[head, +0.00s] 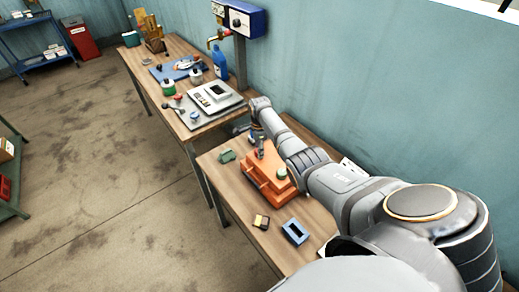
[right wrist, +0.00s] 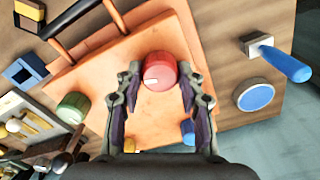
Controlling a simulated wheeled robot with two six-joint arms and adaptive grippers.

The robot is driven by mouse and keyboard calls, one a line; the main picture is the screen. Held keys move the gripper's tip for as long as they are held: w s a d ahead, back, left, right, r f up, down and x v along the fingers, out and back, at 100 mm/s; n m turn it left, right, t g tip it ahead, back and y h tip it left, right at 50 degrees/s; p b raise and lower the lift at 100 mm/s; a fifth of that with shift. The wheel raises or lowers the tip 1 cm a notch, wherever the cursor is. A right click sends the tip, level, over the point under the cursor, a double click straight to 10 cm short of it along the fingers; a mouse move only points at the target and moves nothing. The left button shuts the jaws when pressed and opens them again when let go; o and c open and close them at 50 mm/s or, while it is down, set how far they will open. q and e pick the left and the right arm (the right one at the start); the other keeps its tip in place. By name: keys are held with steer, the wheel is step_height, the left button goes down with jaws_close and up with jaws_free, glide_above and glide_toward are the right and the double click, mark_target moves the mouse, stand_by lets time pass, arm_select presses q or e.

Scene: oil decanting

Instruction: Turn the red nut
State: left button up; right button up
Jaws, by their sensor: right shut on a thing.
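The red nut (right wrist: 158,71) shows in the right wrist view as a round red knob with a pale mark. It sits over the orange case (right wrist: 130,75) between the two fingers of my right gripper (right wrist: 160,85), which is shut on it. In the head view the orange case (head: 266,184) stands on the near table. My right gripper (head: 257,138) is at its far end, small and partly hidden by my arm, and the red nut cannot be made out there. My left gripper is in neither view.
A blue frame (head: 295,231) and a small yellow-black block (head: 261,221) lie on the near table (head: 235,190).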

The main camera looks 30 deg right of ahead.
steer(key=shift+w+r+m, duration=0.15)
steer(key=shift+m, duration=1.35)
steer(key=o, duration=1.2)
step_height(320, 180, up, 12)
steer(key=shift+f, duration=0.1)
steer(key=shift+a, duration=0.1)
